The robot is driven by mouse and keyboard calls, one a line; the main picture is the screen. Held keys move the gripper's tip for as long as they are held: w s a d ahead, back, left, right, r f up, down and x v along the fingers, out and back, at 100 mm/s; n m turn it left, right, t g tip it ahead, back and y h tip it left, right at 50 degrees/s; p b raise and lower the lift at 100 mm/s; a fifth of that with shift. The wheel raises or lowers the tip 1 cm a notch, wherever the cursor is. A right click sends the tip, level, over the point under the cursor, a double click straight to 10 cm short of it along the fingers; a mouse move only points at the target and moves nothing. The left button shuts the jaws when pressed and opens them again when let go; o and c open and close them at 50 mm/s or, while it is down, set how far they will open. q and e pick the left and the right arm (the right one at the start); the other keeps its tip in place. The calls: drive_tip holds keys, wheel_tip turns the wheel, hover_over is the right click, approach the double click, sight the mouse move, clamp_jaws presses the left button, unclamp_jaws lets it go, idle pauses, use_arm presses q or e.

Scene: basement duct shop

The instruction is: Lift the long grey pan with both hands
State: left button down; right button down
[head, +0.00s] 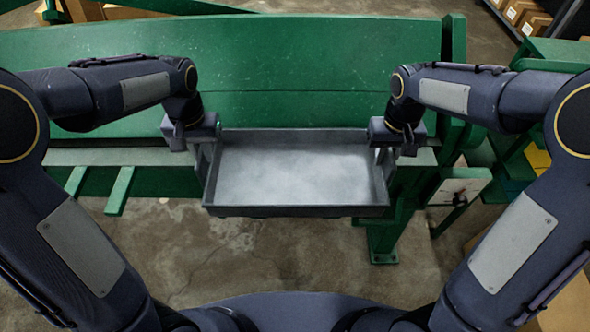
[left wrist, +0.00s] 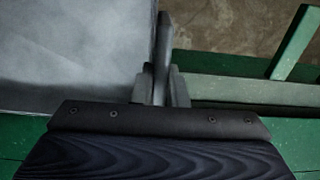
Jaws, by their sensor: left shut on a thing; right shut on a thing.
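The long grey pan (head: 296,175) is in the middle of the head view, with a pale grey floor and dark rims. It looks roughly level, in front of the green machine. My left gripper (head: 204,150) is shut on the pan's left end wall. My right gripper (head: 384,150) is shut on its right end wall. In the left wrist view, the fingers of my left gripper (left wrist: 160,88) close around the dark rim, and the pan's pale floor (left wrist: 70,50) lies to the left. Whether the pan's underside touches anything is hidden.
A large green machine (head: 300,65) spans the back, with a pale metal ledge (head: 115,157) along its front. Green legs and a grey switch box (head: 458,187) stand at the right. The concrete floor (head: 240,255) in front of the pan is clear. Cardboard boxes (head: 525,14) are at the far right.

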sight(392, 150)
drive_tip(key=shift+d+r+p, duration=0.2)
drive_tip(key=shift+r+p, duration=0.45)
drive_tip(key=shift+r, duration=0.2)
drive_tip(key=shift+d+r+p, duration=0.15)
drive_tip(key=shift+r+p, duration=0.5)
drive_tip(key=shift+r, duration=0.2)
drive_tip(key=shift+f, duration=0.15)
